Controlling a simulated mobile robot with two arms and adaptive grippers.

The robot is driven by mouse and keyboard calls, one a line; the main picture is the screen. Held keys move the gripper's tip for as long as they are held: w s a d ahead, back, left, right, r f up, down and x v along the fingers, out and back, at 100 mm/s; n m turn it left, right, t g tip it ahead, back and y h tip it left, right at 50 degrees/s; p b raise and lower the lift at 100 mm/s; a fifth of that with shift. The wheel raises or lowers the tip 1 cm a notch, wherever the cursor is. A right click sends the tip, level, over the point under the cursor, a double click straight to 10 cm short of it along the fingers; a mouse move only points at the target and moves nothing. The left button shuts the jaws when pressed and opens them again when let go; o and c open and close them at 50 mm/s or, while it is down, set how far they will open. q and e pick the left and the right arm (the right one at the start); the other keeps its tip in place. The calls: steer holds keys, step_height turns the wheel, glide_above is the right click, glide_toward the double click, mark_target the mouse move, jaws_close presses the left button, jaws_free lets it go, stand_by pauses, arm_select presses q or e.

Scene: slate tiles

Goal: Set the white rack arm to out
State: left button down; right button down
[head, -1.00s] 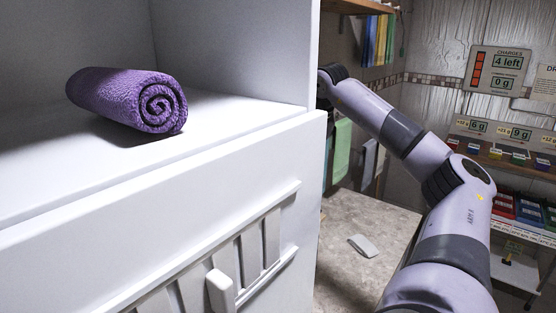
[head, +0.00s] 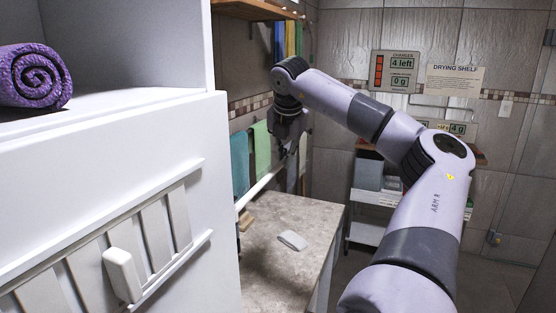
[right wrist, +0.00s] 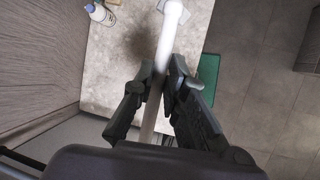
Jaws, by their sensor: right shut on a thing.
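The white rack arm (head: 262,186) is a pale rod beyond the counter in the head view, slanting from lower left up toward my right gripper (head: 290,142). In the right wrist view the rod (right wrist: 167,38) runs down from a bent white end at the top and passes between the fingers of the right gripper (right wrist: 162,75). The fingers are shut on it. The gripper hides part of the rod, and its far attachment is unclear. My left gripper is not in view.
Teal (head: 240,163) and green (head: 262,148) towels hang behind the rod. A stone-topped counter (head: 300,218) holds a small pale object (head: 293,240). A white cabinet (head: 110,150) with a rolled purple towel (head: 34,76) fills the left. A bottle (right wrist: 101,13) shows in the right wrist view.

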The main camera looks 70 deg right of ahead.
steer(key=shift+s, duration=0.25)
steer(key=c, duration=1.6)
jaws_free()
steer(key=shift+r, duration=0.15)
steer(key=v, duration=1.2)
